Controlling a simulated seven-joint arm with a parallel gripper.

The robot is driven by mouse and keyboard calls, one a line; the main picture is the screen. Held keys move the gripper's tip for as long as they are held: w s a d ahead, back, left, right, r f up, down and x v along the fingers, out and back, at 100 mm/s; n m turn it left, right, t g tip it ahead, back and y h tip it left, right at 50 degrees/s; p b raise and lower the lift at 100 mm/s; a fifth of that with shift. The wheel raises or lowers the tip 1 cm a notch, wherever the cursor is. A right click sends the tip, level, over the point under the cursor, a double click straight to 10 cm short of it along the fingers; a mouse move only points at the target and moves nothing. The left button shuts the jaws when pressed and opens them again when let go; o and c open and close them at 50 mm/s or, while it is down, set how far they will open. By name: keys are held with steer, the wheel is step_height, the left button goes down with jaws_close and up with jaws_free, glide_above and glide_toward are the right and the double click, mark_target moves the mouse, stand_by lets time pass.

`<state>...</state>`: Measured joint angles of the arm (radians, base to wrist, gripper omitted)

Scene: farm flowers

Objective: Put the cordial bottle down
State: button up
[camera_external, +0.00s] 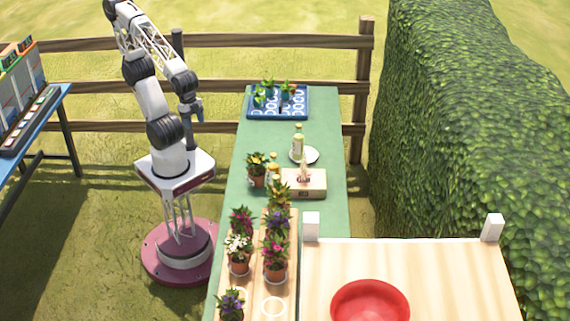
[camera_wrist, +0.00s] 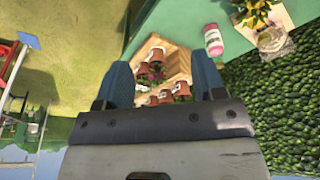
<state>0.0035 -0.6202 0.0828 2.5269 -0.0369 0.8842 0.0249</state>
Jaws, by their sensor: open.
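A pale yellow bottle (camera_external: 298,146) with a light top stands upright on or at the edge of a white plate (camera_external: 312,156) on the green table. A second, smaller amber-topped bottle (camera_external: 273,160) is partly hidden beside a tissue box. I cannot tell which is the cordial bottle. In the wrist view a pink container (camera_wrist: 213,40) with a pale label is at the upper right, outside my fingers. My gripper (camera_external: 191,118) hangs left of the table, apart from the bottles. Its blue fingers are spread with nothing held between them in the wrist view (camera_wrist: 162,72).
Potted flowers (camera_external: 240,248) crowd wooden trays at the table's near end. A tissue box (camera_external: 304,184) stands mid-table. A blue tray (camera_external: 265,113) with seedlings is at the far end. A red bowl (camera_external: 370,301) sits on a pale wooden surface. Bare green tabletop (camera_external: 255,136) shows left of the plate.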

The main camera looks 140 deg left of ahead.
mark_target(271, 156)
steer(key=w+a+f+n+t+y, duration=0.1)
steer(key=w+a+f+n+t, duration=0.2)
steer(key=w, duration=0.6)
steer(key=w+a+f+n+t+y, duration=0.15)
steer(key=w+f+t, duration=0.35)
steer(key=w, duration=0.5)
steer(key=a+f+n+y, duration=0.2)
steer(key=a+f+y, duration=0.1)
steer(key=a, duration=0.2)
steer(key=a+f+n+g+y, duration=0.1)
steer(key=a+f+n+y, duration=0.1)
steer(key=a+f+y, duration=0.2)
steer(key=a+f+n+g+y, duration=0.1)
steer(key=a+f+n+y, duration=0.1)
steer(key=a, duration=0.5)
steer(key=shift+w+a+f+n+y, duration=0.1)
steer(key=shift+a+f+n+y, duration=0.15)
steer(key=shift+f+y, duration=0.45)
steer(key=shift+s+a+f+y, duration=0.15)
steer(key=shift+s+a+y, duration=0.1)
steer(key=shift+a, duration=0.05)
steer(key=shift+a, duration=0.1)
steer(key=shift+x, duration=1.2)
steer(key=shift+w, duration=0.1)
